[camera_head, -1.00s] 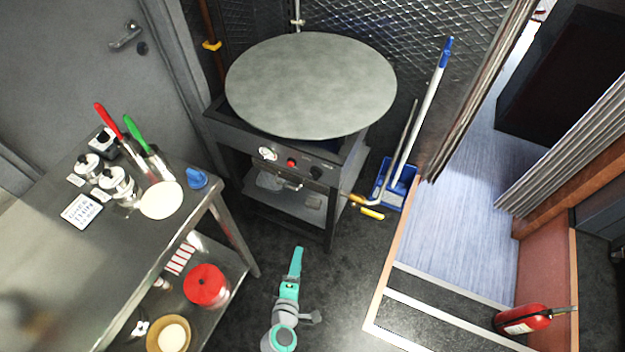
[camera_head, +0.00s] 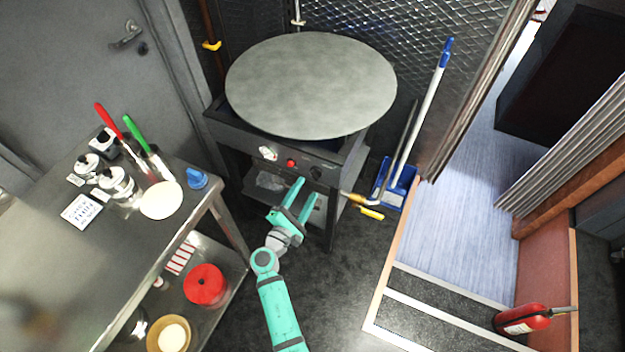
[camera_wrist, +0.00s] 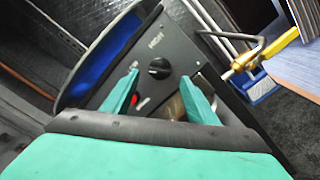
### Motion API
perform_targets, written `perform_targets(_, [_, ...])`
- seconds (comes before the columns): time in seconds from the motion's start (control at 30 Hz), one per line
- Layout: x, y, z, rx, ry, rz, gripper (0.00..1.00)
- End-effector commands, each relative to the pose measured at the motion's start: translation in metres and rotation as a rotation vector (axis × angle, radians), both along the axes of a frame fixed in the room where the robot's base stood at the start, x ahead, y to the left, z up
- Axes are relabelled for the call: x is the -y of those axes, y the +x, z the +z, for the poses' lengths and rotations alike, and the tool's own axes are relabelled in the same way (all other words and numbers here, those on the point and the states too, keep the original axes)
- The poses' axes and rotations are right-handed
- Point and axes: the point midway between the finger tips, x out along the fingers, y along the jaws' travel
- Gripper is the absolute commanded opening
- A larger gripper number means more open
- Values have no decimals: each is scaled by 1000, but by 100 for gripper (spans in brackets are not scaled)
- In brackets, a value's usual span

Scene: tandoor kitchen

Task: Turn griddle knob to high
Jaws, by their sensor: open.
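The griddle (camera_head: 310,88) is a large round grey plate on a dark stand against the back wall. Its front panel carries a round black knob (camera_head: 316,172), a red button (camera_head: 291,163) and a white gauge (camera_head: 268,153). In the wrist view the black knob (camera_wrist: 159,68) shows between the fingers, beyond their tips, with a light pointer mark and lettering on the panel above it. My gripper (camera_head: 307,186) is open and empty, just in front of the panel and below the knob. It also shows in the wrist view (camera_wrist: 160,84), apart from the knob.
A steel table (camera_head: 80,255) with jars, red- and green-handled tools and a lower shelf stands at the left. A yellow-handled gas pipe (camera_head: 366,208) and blue dustpan (camera_head: 396,185) lie right of the griddle. The floor before the stand is clear.

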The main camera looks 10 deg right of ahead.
Motion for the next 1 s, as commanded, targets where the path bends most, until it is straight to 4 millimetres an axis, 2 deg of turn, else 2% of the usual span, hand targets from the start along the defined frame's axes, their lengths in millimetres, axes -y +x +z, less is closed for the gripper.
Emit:
perform_targets(0.1, [13, 18, 0, 1, 1, -2, 53])
perform_targets(0.3, [29, 39, 0, 0, 1, -1, 53])
perform_targets(0.5, [35, 47, 0, -1, 2, 0, 53])
perform_targets(0.77, [35, 48, 0, 0, 2, 0, 53])
perform_targets(0.93, [35, 48, 0, 0, 2, 0, 15])
perform_targets(1.0, [35, 48, 0, 0, 2, 0, 12])
